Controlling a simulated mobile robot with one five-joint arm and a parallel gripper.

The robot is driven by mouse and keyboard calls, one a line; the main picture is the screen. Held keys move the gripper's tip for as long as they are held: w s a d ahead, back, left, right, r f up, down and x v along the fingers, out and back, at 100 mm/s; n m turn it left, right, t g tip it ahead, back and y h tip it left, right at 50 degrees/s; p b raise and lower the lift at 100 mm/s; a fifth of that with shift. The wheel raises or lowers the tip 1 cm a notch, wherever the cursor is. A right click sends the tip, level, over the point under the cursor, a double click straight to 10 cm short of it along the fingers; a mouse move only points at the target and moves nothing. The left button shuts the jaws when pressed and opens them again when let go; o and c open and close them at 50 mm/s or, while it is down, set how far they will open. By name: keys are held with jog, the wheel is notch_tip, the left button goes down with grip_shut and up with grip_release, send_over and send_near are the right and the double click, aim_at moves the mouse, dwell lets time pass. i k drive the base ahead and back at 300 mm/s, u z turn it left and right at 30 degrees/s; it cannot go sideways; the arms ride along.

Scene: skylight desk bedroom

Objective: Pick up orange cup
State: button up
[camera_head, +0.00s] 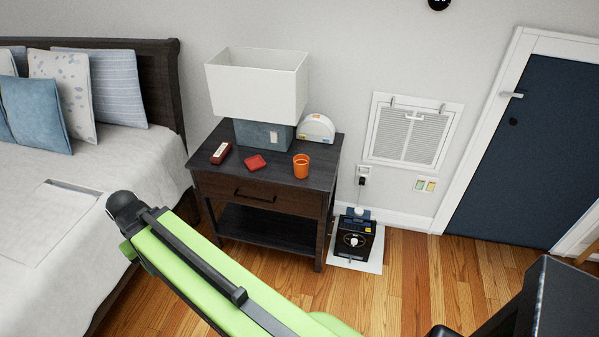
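The orange cup (301,166) stands upright on the dark wooden nightstand (222,186), near the right front corner of its top. It looks like a small plain cylinder with an open top. My green and black arm crosses the lower part of the view, in front of the nightstand and well apart from the cup. I cannot make out my gripper's fingers in this view.
Beside the cup lie a small red dish (255,162) and a dark red box (221,153). A lamp (256,85) and a white rounded object (316,128) stand behind. The bed (70,185) is left. A black device (355,238) sits on the floor right of the nightstand.

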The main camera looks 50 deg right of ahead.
aim_at(301, 162)
jog(key=z, duration=0.05)
jog(key=i, duration=1)
jog(key=u, duration=0.1)
